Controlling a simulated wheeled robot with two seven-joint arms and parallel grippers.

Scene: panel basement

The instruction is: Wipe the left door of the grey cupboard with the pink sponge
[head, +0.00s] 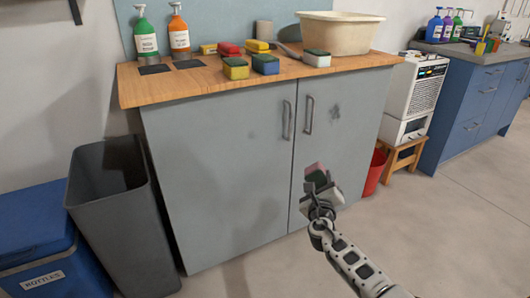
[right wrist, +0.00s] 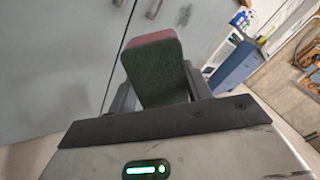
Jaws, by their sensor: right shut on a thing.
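The grey cupboard (head: 215,165) stands ahead with a wooden top. Its left door (head: 220,190) is shut and has a faint darker smudge near its upper right. Its right door (head: 345,140) is shut too, with a dark mark beside its handle. My right gripper (head: 316,180) is in front of the lower part of the right door, near the gap between the doors. It is shut on the pink sponge (head: 314,170), which has a dark green pad. The sponge also shows between the fingers in the right wrist view (right wrist: 155,72). My left gripper is not in view.
Several other sponges, two spray bottles (head: 146,35) and a beige basin (head: 337,33) are on the cupboard top (head: 200,85). A grey bin (head: 110,205) and a blue box (head: 45,240) stand at left. A red bucket (head: 375,172) and wooden stool (head: 403,157) stand at right.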

